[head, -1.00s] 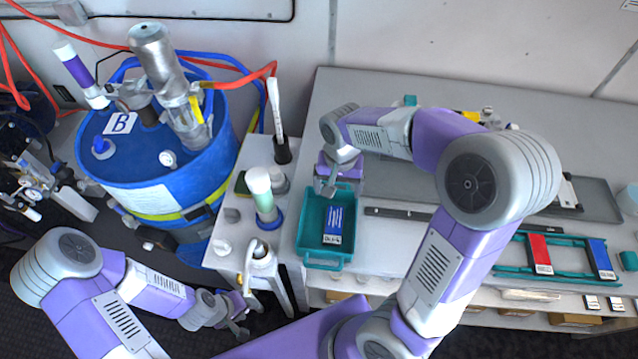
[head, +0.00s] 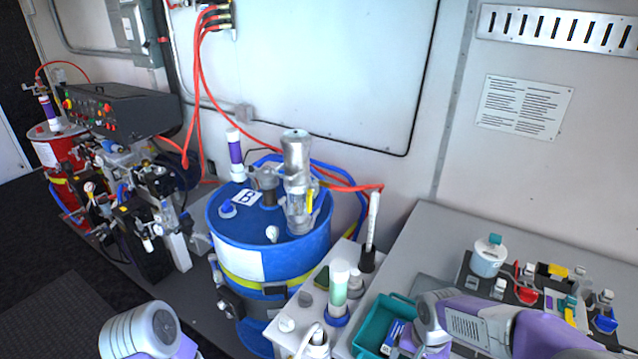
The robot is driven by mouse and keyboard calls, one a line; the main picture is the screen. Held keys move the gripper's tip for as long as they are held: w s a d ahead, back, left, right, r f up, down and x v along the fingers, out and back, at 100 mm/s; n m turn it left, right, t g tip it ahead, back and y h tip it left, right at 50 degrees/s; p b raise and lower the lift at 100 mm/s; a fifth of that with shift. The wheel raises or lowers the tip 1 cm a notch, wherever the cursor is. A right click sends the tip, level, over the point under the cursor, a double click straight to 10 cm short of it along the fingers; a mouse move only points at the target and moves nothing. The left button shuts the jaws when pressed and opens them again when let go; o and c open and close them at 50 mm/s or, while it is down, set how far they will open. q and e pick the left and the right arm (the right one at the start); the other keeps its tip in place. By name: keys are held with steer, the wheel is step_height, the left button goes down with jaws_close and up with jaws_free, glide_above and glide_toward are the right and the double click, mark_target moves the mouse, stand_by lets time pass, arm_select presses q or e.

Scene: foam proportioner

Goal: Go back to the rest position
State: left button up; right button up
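The task names no object, only my arms. My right arm comes in along the lower right edge, and its wrist end with the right gripper (head: 424,349) is over the right side of a teal tray (head: 372,325). The fingers are too small and cut off to tell whether they are open or shut. A blue labelled pack (head: 393,336) lies in the tray, partly hidden by my wrist. Of my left arm only a rounded grey and purple joint shows at the bottom left; the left gripper is out of the picture.
A blue drum (head: 270,238) marked B stands left of a small white stand (head: 300,305) holding a green-filled tube (head: 339,286). The grey bench (head: 440,240) carries a white jar (head: 488,256) and small tools at right. Red hoses and a control console (head: 110,115) are at left.

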step_height(320, 180, down, 6)
steer(key=w+a+n, duration=0.1)
steer(key=w+a, duration=0.1)
steer(key=s+a+f+n+y, duration=0.1)
steer(key=s+a+f, duration=0.25)
steer(key=f, duration=0.25)
steer(key=s+a+f+y, duration=0.2)
steer(key=s+a+f, duration=0.1)
steer(key=s+f, duration=0.3)
steer(key=s+a+f+n+y, duration=0.1)
steer(key=s+a+f, duration=0.2)
steer(key=f, duration=0.4)
arm_select(q)
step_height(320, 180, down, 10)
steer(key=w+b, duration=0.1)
steer(key=b, duration=0.8)
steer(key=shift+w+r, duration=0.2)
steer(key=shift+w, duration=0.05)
arm_select(e)
step_height(320, 180, down, 9)
steer(key=w, duration=0.1)
steer(key=shift+d, duration=0.1)
steer(key=shift+c, duration=0.4)
